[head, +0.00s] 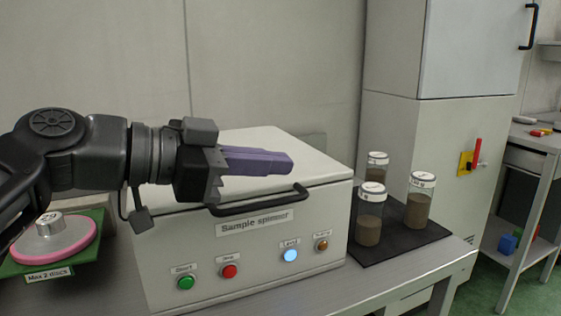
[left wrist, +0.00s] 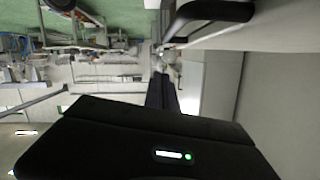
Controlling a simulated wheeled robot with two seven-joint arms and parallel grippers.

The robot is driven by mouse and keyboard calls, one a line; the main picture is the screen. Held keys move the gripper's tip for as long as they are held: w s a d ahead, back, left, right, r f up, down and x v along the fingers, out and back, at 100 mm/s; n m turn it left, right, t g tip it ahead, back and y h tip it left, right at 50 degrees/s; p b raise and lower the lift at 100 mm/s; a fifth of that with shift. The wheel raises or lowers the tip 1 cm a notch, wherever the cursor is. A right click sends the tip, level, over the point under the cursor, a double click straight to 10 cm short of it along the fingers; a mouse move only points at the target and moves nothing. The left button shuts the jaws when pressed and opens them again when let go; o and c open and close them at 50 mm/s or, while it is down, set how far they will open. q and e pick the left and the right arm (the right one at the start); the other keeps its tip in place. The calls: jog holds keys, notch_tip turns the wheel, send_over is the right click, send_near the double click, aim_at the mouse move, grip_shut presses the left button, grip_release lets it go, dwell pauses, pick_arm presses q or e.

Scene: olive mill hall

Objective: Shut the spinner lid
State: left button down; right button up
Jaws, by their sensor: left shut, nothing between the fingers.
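The sample spinner (head: 240,245) is a white box on the bench, with a label on its front. Its white lid (head: 317,160) lies down flat on the box, and I see no clear gap along its front edge. A black bar handle (head: 262,203) is on the lid's front; a black handle also shows at the top of the left wrist view (left wrist: 212,12). My left gripper (head: 290,163) has purple fingers, shut and empty, over the lid's front part and above the handle. I cannot tell whether they touch the lid. My right gripper is not in view.
The spinner's front has green, red, lit blue and orange buttons (head: 290,255). Three jars with brown contents (head: 369,215) stand on a black mat (head: 395,243) to the right. A pink disc (head: 55,243) with a metal weight sits on a green board at left. A tall cabinet (head: 430,140) stands behind.

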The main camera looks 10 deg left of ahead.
pick_arm(q)
jog(key=v, duration=0.7)
jog(key=shift+a+p, duration=0.25)
jog(key=shift+p, duration=0.05)
jog(key=shift+s+r, duration=0.1)
jog(key=shift+r, duration=0.05)
